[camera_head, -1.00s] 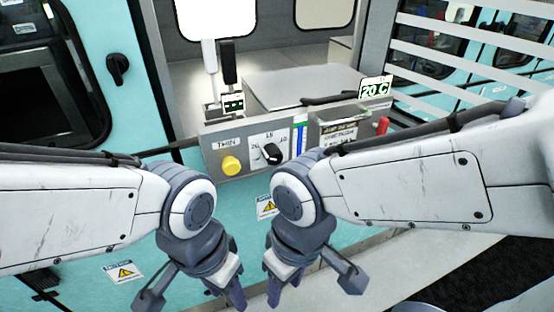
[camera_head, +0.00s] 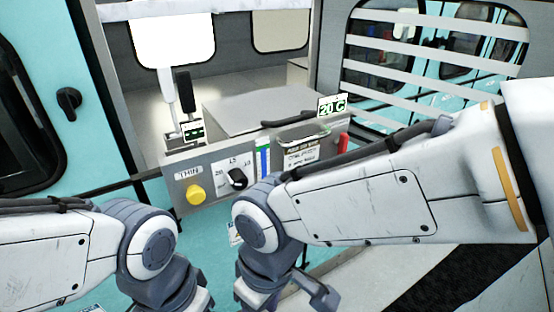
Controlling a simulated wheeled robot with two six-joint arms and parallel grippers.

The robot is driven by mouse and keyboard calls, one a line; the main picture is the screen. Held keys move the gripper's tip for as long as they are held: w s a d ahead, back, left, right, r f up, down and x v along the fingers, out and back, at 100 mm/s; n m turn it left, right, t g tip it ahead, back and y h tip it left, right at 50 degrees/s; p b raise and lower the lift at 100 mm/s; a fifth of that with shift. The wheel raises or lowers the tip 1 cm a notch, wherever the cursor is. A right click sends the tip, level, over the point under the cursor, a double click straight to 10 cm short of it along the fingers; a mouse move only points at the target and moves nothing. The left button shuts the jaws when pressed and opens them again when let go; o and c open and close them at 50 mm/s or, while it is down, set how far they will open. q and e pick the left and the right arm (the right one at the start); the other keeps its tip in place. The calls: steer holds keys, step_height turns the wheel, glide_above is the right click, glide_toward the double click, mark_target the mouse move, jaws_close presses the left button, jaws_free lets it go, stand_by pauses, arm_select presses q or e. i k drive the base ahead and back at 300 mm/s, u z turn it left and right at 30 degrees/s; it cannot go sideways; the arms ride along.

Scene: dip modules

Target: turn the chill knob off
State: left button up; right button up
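A black rotary knob (camera_head: 237,178) sits on a white dial plate on the grey control panel (camera_head: 215,152). Numbers around it look like 20, 15 and 10; I take it as the chill knob, though no such label is readable. A small display (camera_head: 332,106) above the panel reads 20 C. My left gripper (camera_head: 192,302) hangs at the bottom edge, below and left of the knob. My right gripper (camera_head: 264,300) is also at the bottom edge, below and right of it. Both are apart from the knob, their fingertips cut off or hidden.
A red handle (camera_head: 343,143) is at the panel's right. Two levers (camera_head: 185,90) stand behind the panel. Another black knob (camera_head: 69,101) is on the turquoise cabinet at left.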

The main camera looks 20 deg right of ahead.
mark_target(239, 181)
steer(key=z, duration=1.95)
steer(key=k, duration=0.95)
steer(key=u, duration=1.25)
